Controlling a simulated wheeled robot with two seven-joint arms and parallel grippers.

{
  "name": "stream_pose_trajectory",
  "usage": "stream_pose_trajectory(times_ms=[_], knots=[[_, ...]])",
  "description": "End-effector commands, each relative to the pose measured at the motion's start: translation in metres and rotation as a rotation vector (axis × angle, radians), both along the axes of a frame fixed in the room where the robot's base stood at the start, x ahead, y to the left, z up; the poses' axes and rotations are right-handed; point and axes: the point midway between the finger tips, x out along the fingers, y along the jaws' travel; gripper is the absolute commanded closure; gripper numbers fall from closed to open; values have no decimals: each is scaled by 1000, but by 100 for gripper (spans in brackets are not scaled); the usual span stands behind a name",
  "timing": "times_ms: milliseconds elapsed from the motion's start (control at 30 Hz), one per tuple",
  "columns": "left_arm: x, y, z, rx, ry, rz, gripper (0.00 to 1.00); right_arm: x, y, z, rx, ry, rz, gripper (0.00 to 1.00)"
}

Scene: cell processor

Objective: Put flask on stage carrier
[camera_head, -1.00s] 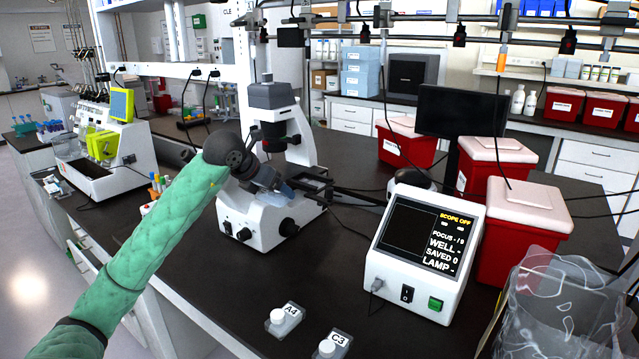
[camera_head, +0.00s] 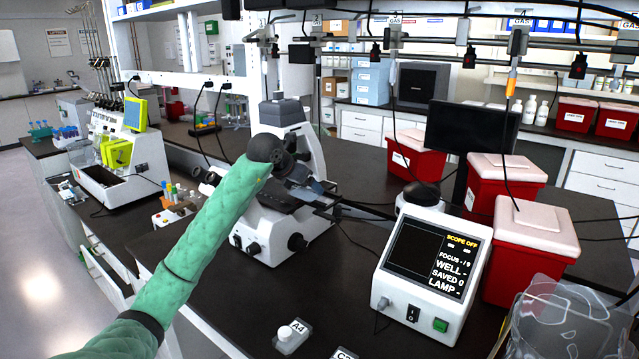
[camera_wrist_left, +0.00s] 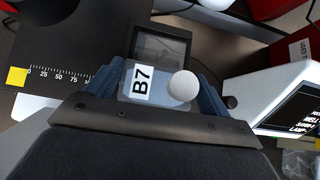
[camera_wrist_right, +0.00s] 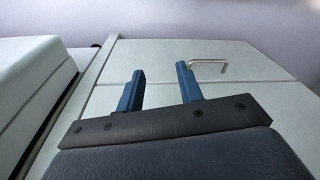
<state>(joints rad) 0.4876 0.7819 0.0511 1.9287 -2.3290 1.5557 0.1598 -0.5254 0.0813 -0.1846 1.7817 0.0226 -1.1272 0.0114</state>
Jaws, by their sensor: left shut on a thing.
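The flask (camera_wrist_left: 150,84) is a clear flat vessel with a B7 label and a white cap. My left gripper (camera_wrist_left: 168,75) is shut on it, with a blue finger on each side. In the head view my left gripper (camera_head: 307,184) is at the microscope's stage (camera_head: 280,198), mostly hidden by my green-sleeved arm. The stage carrier appears to be the dark rectangular frame (camera_wrist_left: 160,32) just beyond the flask in the left wrist view. I cannot tell whether flask and frame touch. My right gripper (camera_wrist_right: 160,82) is open and empty, facing pale cabinet fronts.
The white microscope (camera_head: 262,238) stands on the black bench. A control box (camera_head: 428,285) reading SCOPE OFF is to its right, with red bins (camera_head: 525,255) behind. Another flask, A4 (camera_head: 291,336), lies at the front edge. A scale (camera_wrist_left: 62,76) runs beside the stage.

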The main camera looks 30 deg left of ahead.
Motion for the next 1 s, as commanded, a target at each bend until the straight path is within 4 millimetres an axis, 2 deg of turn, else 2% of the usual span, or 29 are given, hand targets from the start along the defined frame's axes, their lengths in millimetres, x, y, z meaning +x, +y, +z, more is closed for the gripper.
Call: stream_pose_trajectory(times_ms=[100,300,400,633,1000], knots=[[17,-3,3,-2,0,-1,60,-10,-5,-22,-6,5,0,64],[51,-5,3,-4,0,-1,60,-14,-13,-58,-14,-13,3,64],[61,-5,2,-1,0,0,60,-16,-15,-69,-18,-19,4,64],[75,-7,1,-2,1,-1,60,-18,-18,-82,-22,-27,6,64],[73,-7,-31,-1,0,-1,60,-32,-33,-124,-35,-55,15,64]])
